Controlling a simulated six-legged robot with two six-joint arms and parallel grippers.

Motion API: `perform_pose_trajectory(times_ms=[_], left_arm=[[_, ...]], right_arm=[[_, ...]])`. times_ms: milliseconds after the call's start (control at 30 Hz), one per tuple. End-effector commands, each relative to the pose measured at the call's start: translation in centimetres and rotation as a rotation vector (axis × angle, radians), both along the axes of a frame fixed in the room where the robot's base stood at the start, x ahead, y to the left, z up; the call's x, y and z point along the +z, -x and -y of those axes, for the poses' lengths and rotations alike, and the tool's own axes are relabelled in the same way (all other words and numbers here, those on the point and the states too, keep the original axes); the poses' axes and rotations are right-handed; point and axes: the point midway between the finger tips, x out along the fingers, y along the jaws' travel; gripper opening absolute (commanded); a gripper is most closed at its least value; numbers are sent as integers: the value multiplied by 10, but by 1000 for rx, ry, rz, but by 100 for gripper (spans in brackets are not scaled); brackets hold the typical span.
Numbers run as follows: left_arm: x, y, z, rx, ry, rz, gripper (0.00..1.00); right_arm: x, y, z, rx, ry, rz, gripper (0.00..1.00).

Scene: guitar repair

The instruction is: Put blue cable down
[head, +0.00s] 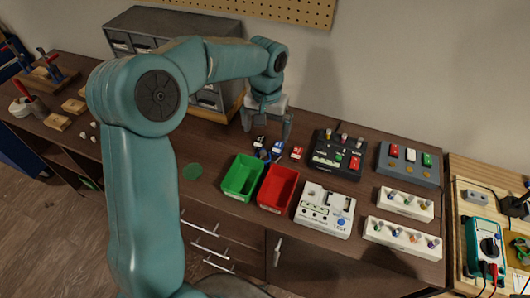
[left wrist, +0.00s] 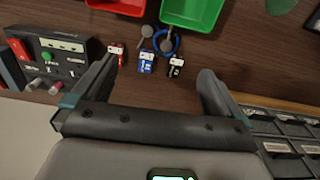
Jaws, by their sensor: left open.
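The blue cable (left wrist: 174,43) is a small loop with grey round ends in the left wrist view, lying on the brown bench. It also shows in the head view (head: 264,155), in front of small black, blue and red blocks. My left gripper (head: 267,133) is open, its fingers pointing down above the bench just behind the cable. In the left wrist view its fingers (left wrist: 158,72) are wide apart, with nothing held between them; the cable lies beyond the fingertips. My right gripper is not in view.
A green bin (head: 242,178) and a red bin (head: 277,188) stand close in front of the cable. A black switch box (head: 337,155) is to the right, and a grey drawer cabinet (head: 140,24) is behind.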

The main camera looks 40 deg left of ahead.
Motion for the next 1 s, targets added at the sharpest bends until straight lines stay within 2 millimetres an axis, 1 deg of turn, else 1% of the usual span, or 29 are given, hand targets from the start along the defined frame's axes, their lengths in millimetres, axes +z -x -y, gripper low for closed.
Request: perform_pose_trajectory(times_ms=[33, 100, 200, 300, 467, 600, 700, 800, 1000], left_arm=[[-14, 1, 0, 1, 1, -7, 100], [-29, 1, 0, 1, 1, -5, 100], [-46, 1, 0, 0, 0, -3, 100], [-57, 0, 0, 0, 1, -2, 100], [-68, -1, 0, 1, 1, -2, 100], [-91, -2, -2, 0, 2, -4, 100], [-106, -3, -2, 0, 1, -2, 100], [-113, -3, -2, 1, 1, 0, 100], [-113, -3, -2, 1, 1, 1, 100]], right_arm=[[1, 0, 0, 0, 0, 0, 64], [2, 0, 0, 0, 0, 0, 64], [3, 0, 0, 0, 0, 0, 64], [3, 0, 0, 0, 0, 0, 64], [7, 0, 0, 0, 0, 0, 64], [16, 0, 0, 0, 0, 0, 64], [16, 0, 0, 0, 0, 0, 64], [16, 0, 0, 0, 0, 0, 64], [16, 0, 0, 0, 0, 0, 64]])
